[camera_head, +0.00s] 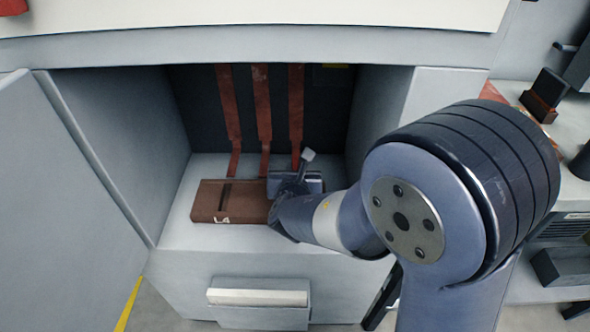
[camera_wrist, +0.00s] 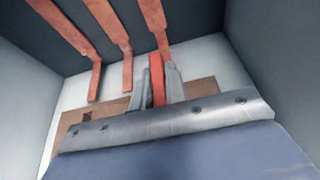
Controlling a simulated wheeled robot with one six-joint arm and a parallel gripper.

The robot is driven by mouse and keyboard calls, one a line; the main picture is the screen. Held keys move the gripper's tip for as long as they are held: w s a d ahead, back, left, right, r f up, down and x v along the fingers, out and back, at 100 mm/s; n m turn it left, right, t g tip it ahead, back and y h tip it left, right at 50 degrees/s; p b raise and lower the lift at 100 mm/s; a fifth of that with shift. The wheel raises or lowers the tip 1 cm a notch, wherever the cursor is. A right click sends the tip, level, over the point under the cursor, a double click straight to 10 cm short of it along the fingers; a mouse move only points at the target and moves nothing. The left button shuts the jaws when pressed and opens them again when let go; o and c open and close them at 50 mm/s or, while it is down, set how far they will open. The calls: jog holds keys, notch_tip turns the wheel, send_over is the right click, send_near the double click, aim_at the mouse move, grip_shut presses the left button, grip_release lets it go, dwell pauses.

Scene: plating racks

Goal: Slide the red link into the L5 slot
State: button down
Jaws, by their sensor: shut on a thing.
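A brown block (camera_head: 243,213) marked L4 sits on the floor of an open grey cabinet. It has a dark slot (camera_head: 225,194) at its left, which also shows in the wrist view (camera_wrist: 88,117). No L5 mark can be read; my gripper (camera_head: 297,184) covers the block's right part. In the wrist view my gripper (camera_wrist: 159,85) is shut on the red link (camera_wrist: 157,88), a thin upright plate between its two grey fingers. The fingers are over the right part of the block. The link's lower end is hidden, so I cannot tell whether it is in a slot.
Three reddish metal strips (camera_head: 263,105) hang down the dark back wall behind the block. The cabinet's side walls (camera_head: 130,140) stand close on both sides. A drawer handle (camera_head: 257,298) is below. A bench with dark parts (camera_head: 545,95) is at the right.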

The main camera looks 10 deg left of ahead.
jog(key=shift+f+b, duration=1.7)
jog(key=shift+b, duration=0.05)
jog(key=c, duration=1.3)
grip_release()
jog(key=shift+c, duration=0.2)
jog(key=p+v, duration=0.2)
jog(key=v, duration=0.9)
jog(key=shift+f, duration=0.1)
